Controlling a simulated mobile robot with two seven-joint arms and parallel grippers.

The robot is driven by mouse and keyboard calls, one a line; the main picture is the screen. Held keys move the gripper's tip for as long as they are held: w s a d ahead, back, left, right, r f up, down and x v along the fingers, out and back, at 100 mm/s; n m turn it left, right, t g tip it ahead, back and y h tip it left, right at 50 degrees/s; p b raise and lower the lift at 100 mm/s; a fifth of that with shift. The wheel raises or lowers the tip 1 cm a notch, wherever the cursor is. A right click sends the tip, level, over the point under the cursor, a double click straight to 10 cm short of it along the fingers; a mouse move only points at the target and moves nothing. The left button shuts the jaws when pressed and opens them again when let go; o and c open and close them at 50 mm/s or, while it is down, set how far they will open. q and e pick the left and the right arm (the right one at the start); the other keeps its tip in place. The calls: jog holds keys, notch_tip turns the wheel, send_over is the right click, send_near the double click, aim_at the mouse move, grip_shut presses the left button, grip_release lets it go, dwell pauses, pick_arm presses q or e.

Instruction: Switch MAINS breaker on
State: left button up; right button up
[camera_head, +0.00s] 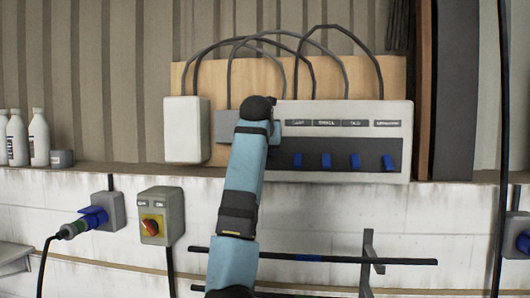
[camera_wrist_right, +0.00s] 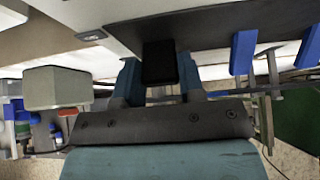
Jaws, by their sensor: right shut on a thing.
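The breaker box (camera_head: 345,112) is a white panel with a dark lower strip and several blue levers (camera_head: 355,161), under small labels too blurred to read surely. My right arm covers its left end in the head view, so no MAINS label shows. In the right wrist view, my right gripper (camera_wrist_right: 159,78) has its two blue fingers closed around a black lever (camera_wrist_right: 159,61) at the box. I take this black lever for the MAINS breaker. Two blue levers (camera_wrist_right: 243,51) stand to its right, apart from the fingers. My left gripper is not in view.
A grey box with a red and yellow rotary switch (camera_head: 152,226) and a blue plug in a socket (camera_head: 93,215) are on the wall at lower left. A dark horizontal bar (camera_head: 330,259) is below the breaker box. White bottles (camera_head: 38,138) stand far left.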

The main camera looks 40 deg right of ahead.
jog(key=shift+w+d+r+g+y, duration=0.2)
jog(key=shift+r+g+y, duration=0.3)
jog(key=shift+g+y, duration=0.25)
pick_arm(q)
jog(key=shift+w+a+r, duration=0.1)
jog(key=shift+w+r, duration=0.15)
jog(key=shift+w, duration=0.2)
pick_arm(e)
jog(key=shift+y, duration=0.25)
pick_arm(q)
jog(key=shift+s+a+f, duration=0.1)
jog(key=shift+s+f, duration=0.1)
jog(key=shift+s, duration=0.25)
pick_arm(e)
jog(key=shift+r, duration=0.15)
jog(key=o, duration=0.9)
jog(key=shift+c, duration=0.2)
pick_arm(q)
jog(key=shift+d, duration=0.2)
pick_arm(e)
jog(key=shift+o, duration=0.4)
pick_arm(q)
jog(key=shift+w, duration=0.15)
